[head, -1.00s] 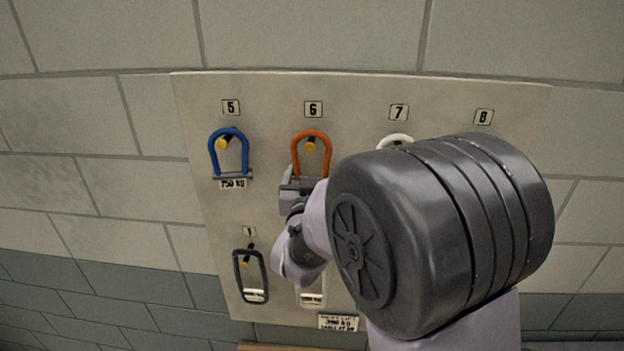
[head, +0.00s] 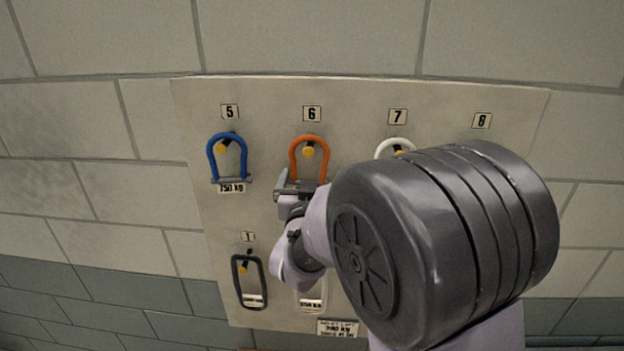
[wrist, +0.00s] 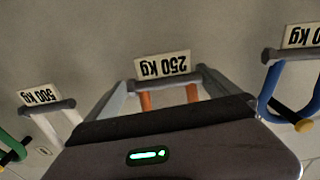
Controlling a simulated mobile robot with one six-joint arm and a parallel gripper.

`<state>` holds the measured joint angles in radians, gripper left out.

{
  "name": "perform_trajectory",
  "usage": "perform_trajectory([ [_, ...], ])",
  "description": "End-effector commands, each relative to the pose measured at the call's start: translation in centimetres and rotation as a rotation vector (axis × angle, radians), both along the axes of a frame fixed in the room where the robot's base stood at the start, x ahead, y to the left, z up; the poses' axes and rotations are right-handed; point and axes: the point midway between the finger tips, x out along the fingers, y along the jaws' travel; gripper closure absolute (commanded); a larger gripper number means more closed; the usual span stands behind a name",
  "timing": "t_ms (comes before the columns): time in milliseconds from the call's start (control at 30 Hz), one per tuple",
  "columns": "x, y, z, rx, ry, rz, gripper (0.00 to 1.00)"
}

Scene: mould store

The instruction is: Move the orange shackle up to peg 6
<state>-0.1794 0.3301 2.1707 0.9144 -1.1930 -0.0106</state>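The orange shackle (head: 309,140) hangs with its bow around the yellow-tipped peg (head: 308,151) under label 6 (head: 312,114). Its grey pin is at the bottom, and in the wrist view the pin (wrist: 165,84) and two orange legs show below the 250 kg tag (wrist: 163,66). My gripper (head: 298,183) is at the lower end of the shackle. In the wrist view my gripper's two pale fingers (wrist: 165,92) stand apart, one beyond each side of the orange legs. They look open, close to the pin ends; any contact is hard to tell.
A blue shackle (head: 214,158) hangs at peg 5, left. A white shackle (head: 394,142) hangs at peg 7, partly hidden by my arm. Below, a dark shackle (head: 237,284) hangs at label 1, beside a pale one (head: 312,303). In the wrist view a green shackle (wrist: 12,145) shows left.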

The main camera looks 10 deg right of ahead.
Motion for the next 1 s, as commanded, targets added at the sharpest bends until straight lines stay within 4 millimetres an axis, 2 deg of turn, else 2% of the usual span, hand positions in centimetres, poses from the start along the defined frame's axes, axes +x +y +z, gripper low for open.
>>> perform_trajectory([
  [133, -0.5, 0.2, -0.1, 0.0, 0.001, 0.0, 0.0],
  [267, -2.5, 0.9, -0.3, 0.002, -0.001, 0.002, 0.0],
  [700, -14.1, 4.6, -0.2, 0.001, -0.003, 0.006, 0.0],
  [867, -16.2, 5.3, -0.2, 0.003, -0.002, 0.003, 0.0],
  [933, -16.5, 5.4, -1.3, 0.028, 0.006, 0.018, 0.0],
  [967, -16.4, 5.5, -2.6, 0.057, 0.015, 0.035, 0.0],
  [1000, -16.3, 5.8, -4.8, 0.112, 0.034, 0.074, 0.0],
])
